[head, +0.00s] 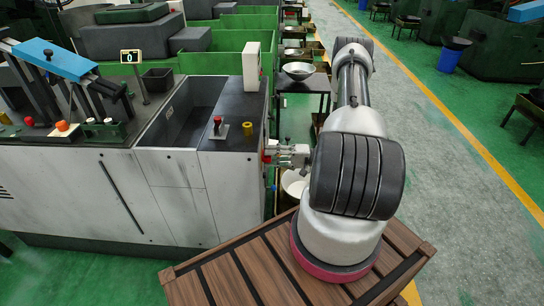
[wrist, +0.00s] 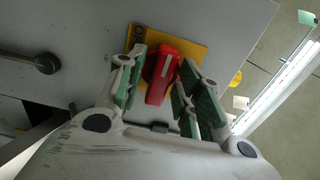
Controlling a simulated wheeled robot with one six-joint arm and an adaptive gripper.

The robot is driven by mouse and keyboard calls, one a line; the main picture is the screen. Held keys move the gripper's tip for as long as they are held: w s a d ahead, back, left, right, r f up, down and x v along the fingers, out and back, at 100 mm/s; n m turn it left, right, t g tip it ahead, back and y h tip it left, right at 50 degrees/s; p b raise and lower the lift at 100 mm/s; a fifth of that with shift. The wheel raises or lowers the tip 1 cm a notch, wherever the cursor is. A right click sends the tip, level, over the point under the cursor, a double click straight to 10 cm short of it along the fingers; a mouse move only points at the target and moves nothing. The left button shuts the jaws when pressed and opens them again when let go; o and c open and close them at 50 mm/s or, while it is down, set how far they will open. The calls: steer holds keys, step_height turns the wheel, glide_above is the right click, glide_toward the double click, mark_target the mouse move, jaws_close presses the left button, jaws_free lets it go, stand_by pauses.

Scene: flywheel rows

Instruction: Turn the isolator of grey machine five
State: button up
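The isolator is a red handle (wrist: 161,76) on a yellow plate (wrist: 188,55) fixed to a grey panel (wrist: 90,40) in the wrist view. My gripper (wrist: 160,97) is open, with one green-padded finger on each side of the red handle. The fingers look close to the handle; I cannot tell whether either touches it. In the head view my gripper (head: 288,154) is at the right end face of the grey machine (head: 228,185), where a bit of red (head: 266,156) shows. No machine number is readable.
A black round knob (wrist: 47,63) sits on the panel left of the isolator. On the machine top are a red button (head: 218,122), a yellow part (head: 247,128) and a white box (head: 251,66). A metal bowl (head: 298,70) stands behind my gripper. The aisle at right (head: 440,150) is clear.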

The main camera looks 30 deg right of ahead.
jaws_close()
steer(key=shift+m, duration=0.3)
steer(key=m, duration=1.7)
steer(key=shift+m, duration=0.3)
stand_by(0.3)
steer(key=shift+o, duration=1.4)
jaws_free()
